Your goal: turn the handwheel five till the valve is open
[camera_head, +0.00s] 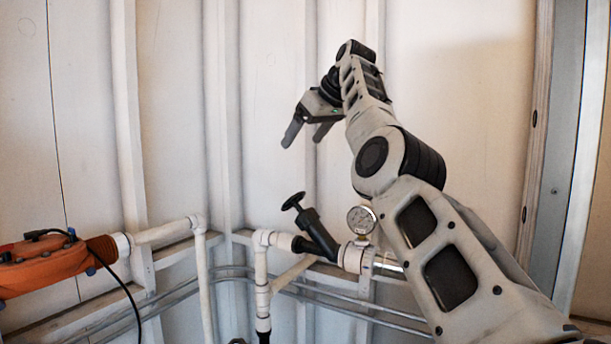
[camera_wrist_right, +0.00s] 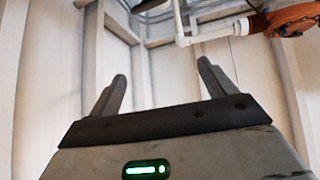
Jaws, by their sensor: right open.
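A black handwheel (camera_head: 293,201) sits on top of a tilted black valve body (camera_head: 318,235) in the white pipe run, in the middle of the head view. No number on it can be read, so I cannot tell whether it is handwheel five. My right gripper (camera_head: 304,133) is raised above the handwheel and apart from it, with its fingers pointing down and left. In the right wrist view the gripper (camera_wrist_right: 158,88) has its two fingers spread with nothing between them. The handwheel cannot be made out in that view. My left gripper is not in view.
A round pressure gauge (camera_head: 361,220) stands on the pipe right of the valve. An orange unit (camera_head: 42,264) with a black cable is at the left; it also shows in the wrist view (camera_wrist_right: 292,18). Grey conduits run along the wall below. The space above the handwheel is free.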

